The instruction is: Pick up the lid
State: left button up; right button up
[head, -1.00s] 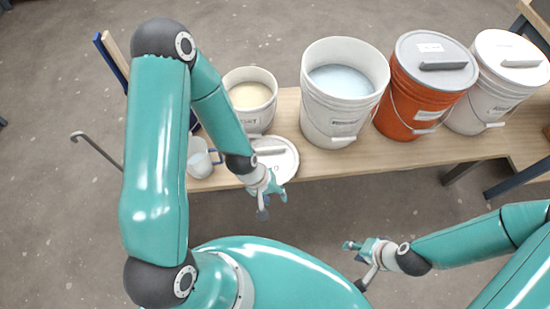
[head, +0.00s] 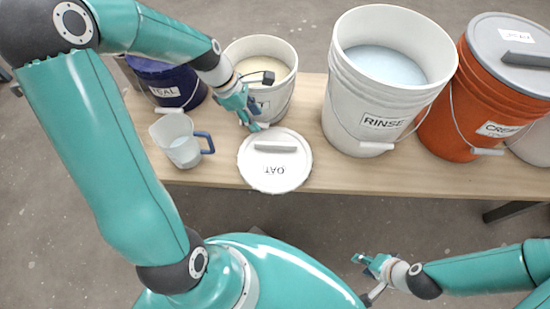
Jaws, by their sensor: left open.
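The lid (head: 272,174) is a round white disc with a grey bar handle and an upside-down "OAT" label. It lies on the wooden bench in front of an open white bucket (head: 280,98) of cream glaze. My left gripper (head: 252,124) is open, just behind and to the left of the lid's handle, in front of the cream bucket. Whether it touches the lid or the bucket I cannot tell. My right gripper (head: 364,262) is in front of the bench, low and away from the lid; its fingertips look apart with nothing between them.
A clear jug (head: 178,140) with a blue handle stands left of the lid. Behind it is a dark blue bucket (head: 172,92). The white "RINSE" bucket (head: 345,100) and a lidded orange bucket (head: 450,118) stand to the right. The bench (head: 420,178) is bare right of the lid.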

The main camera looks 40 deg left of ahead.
pick_arm(q)
jog(key=b, duration=0.2)
send_over(274, 144)
jog(key=a, duration=0.2)
jog(key=f, duration=0.7)
jog(key=shift+s+d+f, duration=0.1)
jog(key=shift+s+f, duration=0.05)
jog(key=shift+s, duration=0.15)
jog(key=b+x, duration=0.2)
jog(key=x, duration=0.3)
jog(key=shift+s+f, duration=0.15)
jog(key=shift+f, duration=0.15)
grip_shut()
jog(key=shift+s, duration=0.1)
